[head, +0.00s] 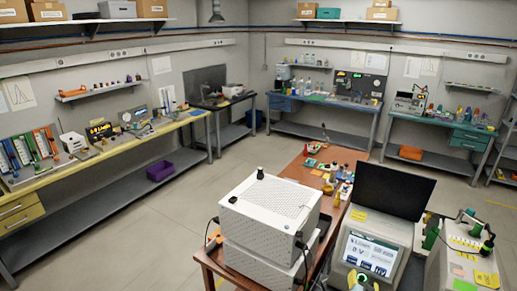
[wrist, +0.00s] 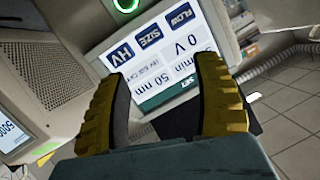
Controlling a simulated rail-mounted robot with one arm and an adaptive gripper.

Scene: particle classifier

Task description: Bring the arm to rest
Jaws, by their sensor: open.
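My gripper (wrist: 163,68) shows in the wrist view with its two yellow ribbed fingers wide apart and nothing between them. Behind the fingers is the classifier's lit screen (wrist: 165,50), tilted and upside down, with FLOW, SIZE, HV, 0 V and 50 nm on it. The fingers overlap it in the picture; I cannot tell the gap. In the head view the same screen (head: 368,253) faces forward on a pale instrument (head: 352,222).
A white perforated box (head: 270,205) stands on the brown bench (head: 297,165), left of the screen. A black monitor (head: 393,190) rises behind the instrument. A pale unit with green-capped fittings (head: 470,250) is at right. Open floor (head: 170,225) lies left of the bench.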

